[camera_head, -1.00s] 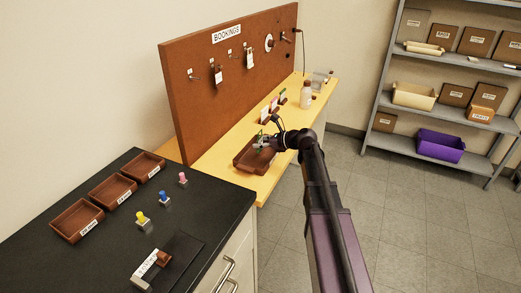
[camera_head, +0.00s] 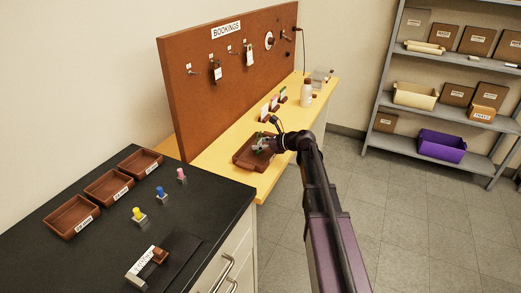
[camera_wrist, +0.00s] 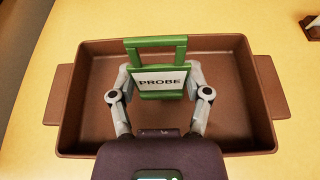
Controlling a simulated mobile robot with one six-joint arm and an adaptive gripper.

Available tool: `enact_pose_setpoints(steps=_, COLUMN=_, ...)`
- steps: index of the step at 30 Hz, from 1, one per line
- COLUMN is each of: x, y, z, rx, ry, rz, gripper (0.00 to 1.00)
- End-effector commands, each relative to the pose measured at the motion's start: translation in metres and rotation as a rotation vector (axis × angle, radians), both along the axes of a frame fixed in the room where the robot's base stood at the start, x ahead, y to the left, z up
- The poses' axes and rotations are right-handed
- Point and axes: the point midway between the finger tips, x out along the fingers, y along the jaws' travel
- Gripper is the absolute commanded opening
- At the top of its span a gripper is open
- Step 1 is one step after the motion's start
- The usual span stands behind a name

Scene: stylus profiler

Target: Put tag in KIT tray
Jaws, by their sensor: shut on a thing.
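A green tag with a white plate reading PROBE (camera_wrist: 160,82) is between the fingers of my gripper (camera_wrist: 160,92) in the wrist view. My gripper is shut on it. The tag is over the inside of a brown tray (camera_wrist: 262,85) with a handle at each end. Whether the tag touches the tray's floor is unclear. In the head view my gripper (camera_head: 262,146) is at the brown tray (camera_head: 240,160) on the yellow bench, covering part of it. No KIT label shows on this tray.
Stands with coloured tags (camera_head: 273,103) and a white bottle (camera_head: 306,95) are behind the tray on the yellow bench (camera_head: 219,155). The brown BOOKINGS board (camera_head: 190,110) rises along its left. The black counter (camera_head: 60,255) holds several brown trays and coloured-topped pieces.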

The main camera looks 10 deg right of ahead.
Motion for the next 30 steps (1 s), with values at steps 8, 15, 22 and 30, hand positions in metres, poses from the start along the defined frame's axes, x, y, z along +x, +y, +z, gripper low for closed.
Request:
enact_pose_setpoints(steps=8, x=0.0, y=0.0002, z=-0.0069, rx=0.0, ry=0.0, rz=0.0, gripper=0.02)
enact_pose_setpoints(steps=15, x=0.0, y=0.0003, z=-0.0076, rx=0.0, ry=0.0, rz=0.0, gripper=0.02)
enact_pose_setpoints(steps=22, x=-0.0001, y=0.0004, z=-0.0098, rx=0.0, ry=0.0, rz=0.001, gripper=0.89)
enact_pose_setpoints(steps=30, x=-0.0001, y=0.0006, z=-0.0097, rx=0.0, ry=0.0, rz=0.001, gripper=0.97)
